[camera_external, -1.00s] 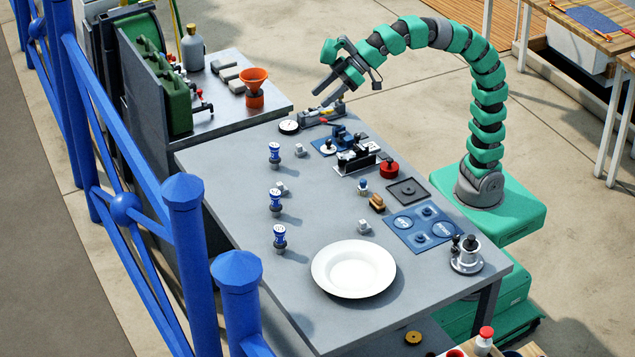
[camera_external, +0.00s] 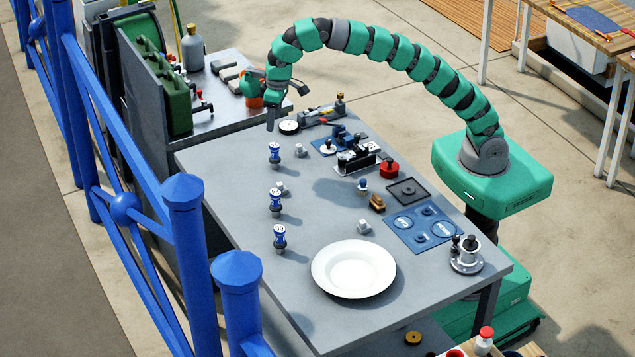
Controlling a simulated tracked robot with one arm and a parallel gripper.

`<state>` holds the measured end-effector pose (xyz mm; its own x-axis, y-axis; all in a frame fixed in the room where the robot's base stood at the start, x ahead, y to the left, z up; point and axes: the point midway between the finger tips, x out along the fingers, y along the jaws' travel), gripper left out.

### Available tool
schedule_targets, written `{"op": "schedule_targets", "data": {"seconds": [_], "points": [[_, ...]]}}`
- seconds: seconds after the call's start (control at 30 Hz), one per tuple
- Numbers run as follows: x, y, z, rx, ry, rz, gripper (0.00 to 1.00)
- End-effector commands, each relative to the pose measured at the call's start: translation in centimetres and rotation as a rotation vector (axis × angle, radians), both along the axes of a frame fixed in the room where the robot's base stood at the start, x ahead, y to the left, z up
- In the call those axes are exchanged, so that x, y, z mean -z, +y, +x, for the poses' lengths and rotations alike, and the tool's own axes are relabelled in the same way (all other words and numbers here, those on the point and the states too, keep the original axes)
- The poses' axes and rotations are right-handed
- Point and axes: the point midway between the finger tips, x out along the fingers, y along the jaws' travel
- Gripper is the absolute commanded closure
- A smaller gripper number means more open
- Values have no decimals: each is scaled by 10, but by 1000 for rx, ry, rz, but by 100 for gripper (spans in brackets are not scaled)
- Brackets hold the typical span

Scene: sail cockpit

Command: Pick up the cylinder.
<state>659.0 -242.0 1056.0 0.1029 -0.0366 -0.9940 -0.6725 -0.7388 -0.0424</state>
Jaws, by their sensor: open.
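Several things are cylindrical, and I cannot tell which one is the cylinder. Three small blue-and-white upright pieces stand along the left side of the grey table (camera_external: 230,170): a far one (camera_external: 274,152), a middle one (camera_external: 275,203) and a near one (camera_external: 279,238). A squat red round piece (camera_external: 389,170) is at the right, and a grey bottle (camera_external: 193,48) stands on the back bench. My gripper (camera_external: 271,124) is open and points down, close above the far blue-and-white piece in the picture. Its height above the table is unclear.
A white plate (camera_external: 353,283) lies at the front. Blue panels (camera_external: 420,229), a dark square tray (camera_external: 407,193) and small fittings line the right side. A blue railing (camera_external: 185,260) runs along the left.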

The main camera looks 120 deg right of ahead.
Motion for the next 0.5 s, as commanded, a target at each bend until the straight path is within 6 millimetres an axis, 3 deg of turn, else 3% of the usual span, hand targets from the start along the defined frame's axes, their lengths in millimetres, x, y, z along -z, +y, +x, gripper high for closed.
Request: {"op": "schedule_targets", "data": {"seconds": [0.2, 0.5], "points": [[19, -19, -6, 60, 91, 36, 41], [36, -21, -8, 70, 107, 42, 41]]}}
